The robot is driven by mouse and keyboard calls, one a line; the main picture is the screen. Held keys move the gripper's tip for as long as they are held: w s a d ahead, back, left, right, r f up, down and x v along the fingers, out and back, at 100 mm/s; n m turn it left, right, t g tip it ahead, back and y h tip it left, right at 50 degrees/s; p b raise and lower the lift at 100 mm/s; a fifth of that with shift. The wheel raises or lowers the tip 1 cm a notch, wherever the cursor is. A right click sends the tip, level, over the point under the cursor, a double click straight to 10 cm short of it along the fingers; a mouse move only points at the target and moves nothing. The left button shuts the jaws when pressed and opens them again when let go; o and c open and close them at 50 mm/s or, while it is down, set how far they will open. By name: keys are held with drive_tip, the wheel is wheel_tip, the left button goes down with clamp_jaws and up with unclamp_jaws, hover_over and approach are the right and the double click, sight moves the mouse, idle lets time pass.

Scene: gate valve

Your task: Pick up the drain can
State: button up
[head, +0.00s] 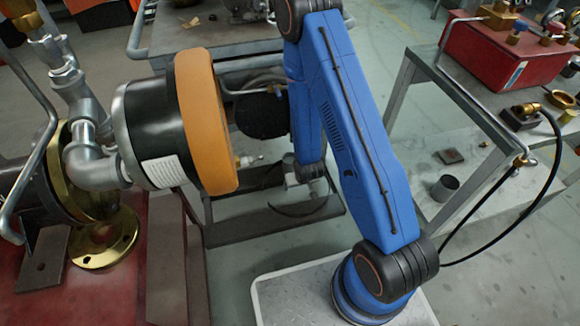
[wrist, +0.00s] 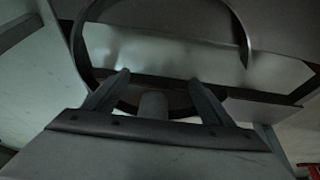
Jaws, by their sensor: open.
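A small dark grey open-topped cylinder (head: 445,187), which looks like the drain can, stands upright on the low grey surface at the right in the head view. My gripper (wrist: 156,90) is open in the wrist view, its two fingers spread apart. A short grey cylindrical shape (wrist: 153,105) shows between the fingers; I cannot tell what it is or whether anything touches it. In the head view my arm bends down left of the can, well apart from it. The fingers are not clear there.
A large black unit with an orange rim (head: 206,120) and pipework stands at left. A red box (head: 502,55) sits on the right bench, whose grey frame (head: 480,118) and black hose stand near the can. A small dark square piece (head: 451,156) lies beside it. A dark curved band (wrist: 240,40) crosses the wrist view.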

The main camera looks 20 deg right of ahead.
sight(292, 168)
drive_tip(key=w, duration=0.9)
drive_tip(key=shift+w, duration=0.25)
drive_tip(key=w, duration=0.2)
drive_tip(key=shift+w+f, duration=0.1)
drive_tip(key=shift+w, duration=0.2)
drive_tip(key=shift+x, duration=0.95)
drive_tip(key=shift+w+f, duration=0.15)
drive_tip(key=shift+f, duration=0.3)
drive_tip(key=c, duration=1.6)
drive_tip(key=shift+r, duration=0.15)
